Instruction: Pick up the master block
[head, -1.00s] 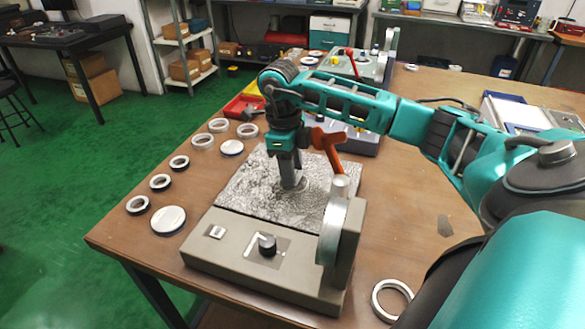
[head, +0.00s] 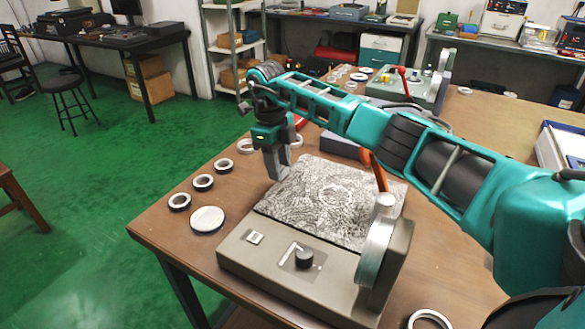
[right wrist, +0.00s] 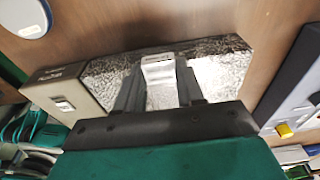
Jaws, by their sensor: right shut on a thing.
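My right gripper (head: 278,172) hangs fingers-down by the left back edge of the speckled plate (head: 335,200) in the head view. In the right wrist view its two grey fingers (right wrist: 160,95) are shut on a pale silvery block, which I take for the master block (right wrist: 158,70). The block's end shows between the fingertips, over the speckled plate as seen from there. In the head view the fingers and arm hide the block, and I cannot tell how high it is held. My left gripper is in neither view.
The plate sits on a grey instrument base (head: 250,260) with a black knob (head: 304,257) and a metal wheel (head: 376,240). Several dark-rimmed rings (head: 203,182) and a pale disc (head: 207,219) lie left of it. An orange handle (head: 374,168) rises behind the plate.

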